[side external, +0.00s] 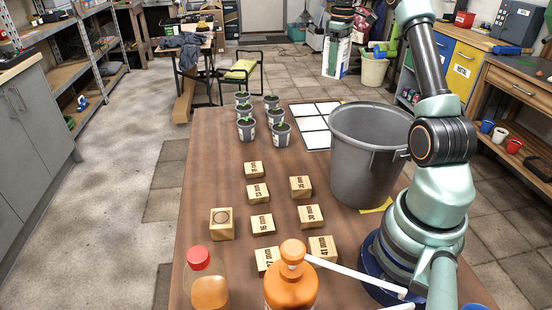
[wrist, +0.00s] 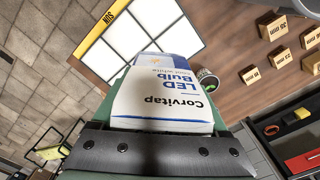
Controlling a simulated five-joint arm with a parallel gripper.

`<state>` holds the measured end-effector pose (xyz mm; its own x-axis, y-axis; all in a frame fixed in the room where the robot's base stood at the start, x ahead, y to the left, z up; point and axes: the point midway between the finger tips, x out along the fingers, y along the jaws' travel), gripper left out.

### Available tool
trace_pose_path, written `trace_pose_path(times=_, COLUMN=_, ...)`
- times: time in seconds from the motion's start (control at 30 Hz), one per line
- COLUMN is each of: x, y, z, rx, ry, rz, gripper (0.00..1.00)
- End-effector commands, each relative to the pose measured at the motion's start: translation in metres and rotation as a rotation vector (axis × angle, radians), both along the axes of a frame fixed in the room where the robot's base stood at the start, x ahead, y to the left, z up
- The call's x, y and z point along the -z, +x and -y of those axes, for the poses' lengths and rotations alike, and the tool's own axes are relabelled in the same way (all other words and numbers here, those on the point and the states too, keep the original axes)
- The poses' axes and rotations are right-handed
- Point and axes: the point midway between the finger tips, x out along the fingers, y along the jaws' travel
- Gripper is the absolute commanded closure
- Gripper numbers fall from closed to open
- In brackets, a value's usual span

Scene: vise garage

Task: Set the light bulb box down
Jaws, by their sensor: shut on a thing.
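The light bulb box (wrist: 160,95) is white and blue, with "Corvitap LED Bulb" printed on it. My gripper (wrist: 165,110) is shut on it, with green fingers along its sides. In the side view the box (side external: 332,58) hangs below my gripper (side external: 338,42), near the top of the picture. It shows above the far end of the brown table (side external: 215,175). In the wrist view a white gridded panel with a yellow "SUN" edge (wrist: 103,58) shows beyond the box. The box's lower end and the gap below it are hard to judge.
A large grey bucket (side external: 368,165) stands beside the panel. Several potted seedlings (side external: 246,130) stand left of the panel. Several marked wooden blocks (side external: 258,193), a red-capped bottle (side external: 208,285) and an orange bottle (side external: 290,285) occupy the nearer table.

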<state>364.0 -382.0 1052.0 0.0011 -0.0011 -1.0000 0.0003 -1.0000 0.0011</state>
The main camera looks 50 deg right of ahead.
Motion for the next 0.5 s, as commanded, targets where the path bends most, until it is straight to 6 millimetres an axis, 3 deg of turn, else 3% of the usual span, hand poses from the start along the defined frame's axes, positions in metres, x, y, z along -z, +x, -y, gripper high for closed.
trace_pose_path(times=0.5, x=0.121, y=-0.001, z=-0.001, rx=0.0, ry=0.004, rz=-0.004, gripper=0.78)
